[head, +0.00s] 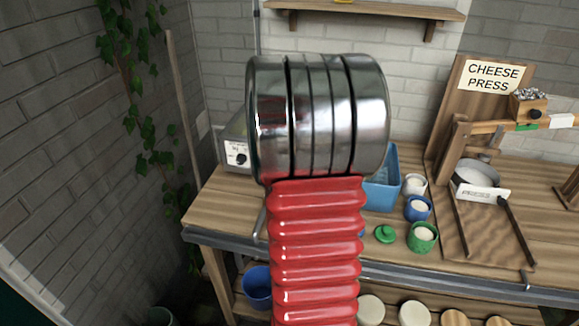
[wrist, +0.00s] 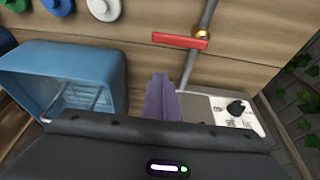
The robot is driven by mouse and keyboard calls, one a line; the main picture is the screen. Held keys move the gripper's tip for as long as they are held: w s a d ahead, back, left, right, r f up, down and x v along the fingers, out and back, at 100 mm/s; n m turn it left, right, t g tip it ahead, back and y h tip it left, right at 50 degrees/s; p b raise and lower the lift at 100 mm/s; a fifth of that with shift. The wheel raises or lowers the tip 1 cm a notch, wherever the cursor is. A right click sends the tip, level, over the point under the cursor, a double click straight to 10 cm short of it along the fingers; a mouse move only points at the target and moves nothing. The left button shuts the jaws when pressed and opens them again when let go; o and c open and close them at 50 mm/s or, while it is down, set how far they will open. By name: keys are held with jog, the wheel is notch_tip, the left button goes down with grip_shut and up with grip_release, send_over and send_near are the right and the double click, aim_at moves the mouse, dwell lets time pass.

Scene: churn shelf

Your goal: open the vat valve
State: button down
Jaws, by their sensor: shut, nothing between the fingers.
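The valve shows in the wrist view as a red lever (wrist: 180,41) with a brass nut at its right end, on a grey metal pipe (wrist: 190,68). The lever lies roughly crosswise to the pipe. My gripper (wrist: 161,82) is shut and empty, its purple fingers pointing toward the pipe. The fingertips appear just below and left of the lever in the picture, apart from it; the depth gap is hard to tell. In the head view my arm hides the valve and gripper. A grey box with a black knob (wrist: 236,108) stands right of the fingers.
A blue tub (wrist: 45,75) stands close left of my gripper; it also shows in the head view (head: 382,180). Several small pots, a green lid (head: 385,234) and the cheese press (head: 478,175) stand on the wooden bench (head: 310,250). Ivy hangs on the left wall.

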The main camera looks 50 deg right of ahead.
jog(key=shift+s+a+f, duration=0.3)
jog(key=shift+a+f, duration=0.35)
jog(key=shift+f, duration=0.15)
jog(key=shift+s+a+f, duration=0.3)
jog(key=shift+a+f, duration=0.35)
jog(key=shift+f, duration=0.15)
